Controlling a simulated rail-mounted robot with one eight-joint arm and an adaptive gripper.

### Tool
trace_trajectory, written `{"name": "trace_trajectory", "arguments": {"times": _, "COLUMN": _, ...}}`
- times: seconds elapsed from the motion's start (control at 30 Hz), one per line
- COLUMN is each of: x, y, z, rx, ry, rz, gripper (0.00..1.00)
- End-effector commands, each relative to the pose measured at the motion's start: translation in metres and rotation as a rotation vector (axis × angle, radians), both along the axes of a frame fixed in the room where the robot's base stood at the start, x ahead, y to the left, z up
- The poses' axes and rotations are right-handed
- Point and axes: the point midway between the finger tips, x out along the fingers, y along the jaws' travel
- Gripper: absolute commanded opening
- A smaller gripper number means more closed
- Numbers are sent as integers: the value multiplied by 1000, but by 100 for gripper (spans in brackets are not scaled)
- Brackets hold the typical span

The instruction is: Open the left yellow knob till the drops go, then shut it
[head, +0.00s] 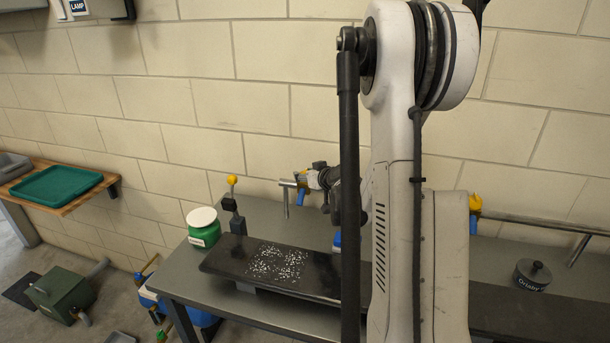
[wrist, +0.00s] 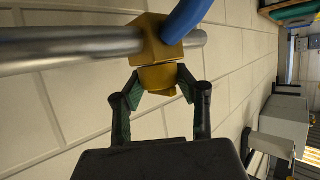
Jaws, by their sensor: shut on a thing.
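The left yellow knob (wrist: 158,79) sits on a yellow valve body (wrist: 160,42) on a metal pipe (wrist: 70,50) in the wrist view. My gripper (wrist: 159,76) has a finger on each side of the knob and is shut on it. In the head view my gripper (head: 318,179) is at the left valve (head: 302,178), mostly hidden by my arm. White drops (head: 277,264) speckle a dark panel (head: 222,262) on the bench below. A second yellow knob (head: 475,201) shows just right of my arm.
A green pot with a white lid (head: 203,226) and a post with a yellow ball (head: 232,180) stand left of the panel. A dark lidded pot (head: 532,274) stands at right. A wooden shelf (head: 75,197) holds a green tray (head: 55,184).

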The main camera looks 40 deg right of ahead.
Motion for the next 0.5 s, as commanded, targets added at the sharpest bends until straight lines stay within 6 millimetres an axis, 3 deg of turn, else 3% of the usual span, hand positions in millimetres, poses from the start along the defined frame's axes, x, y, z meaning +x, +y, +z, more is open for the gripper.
{"name": "trace_trajectory", "arguments": {"times": 0.5, "x": 0, "y": 1, "z": -1, "rx": -2, "ry": 0, "rz": -102, "gripper": 4}}
